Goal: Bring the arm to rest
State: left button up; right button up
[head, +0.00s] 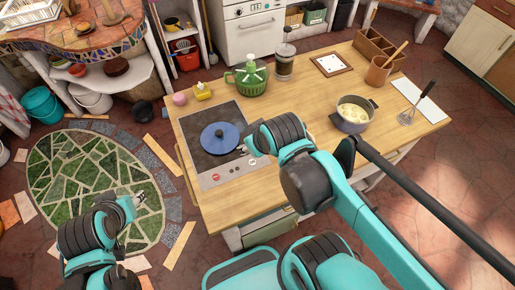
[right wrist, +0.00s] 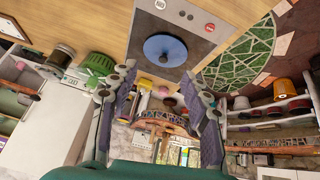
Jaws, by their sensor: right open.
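My right arm reaches in from the right in the head view, over the wooden counter (head: 300,95). Its gripper (head: 243,150) is mostly hidden behind the wrist, close to the right side of a blue round lid or pan (head: 220,138) on the cooktop (head: 205,170). In the right wrist view the right gripper (right wrist: 165,78) has its fingers wide apart with nothing between them, and the blue lid (right wrist: 165,50) shows beyond them. My left gripper (head: 138,199) is low at the left, over the green mosaic floor; its fingers are too small to read.
A green pot (head: 250,80), a glass press (head: 285,62), a sponge (head: 203,91) and a pink cup (head: 180,99) stand along the back. A pot with pale contents (head: 352,114), a whisk (head: 420,105) and a utensil crock (head: 378,72) are at right.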

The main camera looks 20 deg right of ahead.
pick_arm(q)
jog(key=shift+w, duration=0.1)
pick_arm(e)
jog(key=shift+s+d+f+m+t, duration=0.15)
jog(key=shift+s+f+m, duration=0.15)
jog(key=shift+s+m, duration=0.2)
jog(key=shift+s+a+f+m+t, duration=0.15)
jog(key=shift+s+f+m, duration=0.15)
jog(key=shift+s+m, duration=0.2)
jog(key=shift+d, duration=0.1)
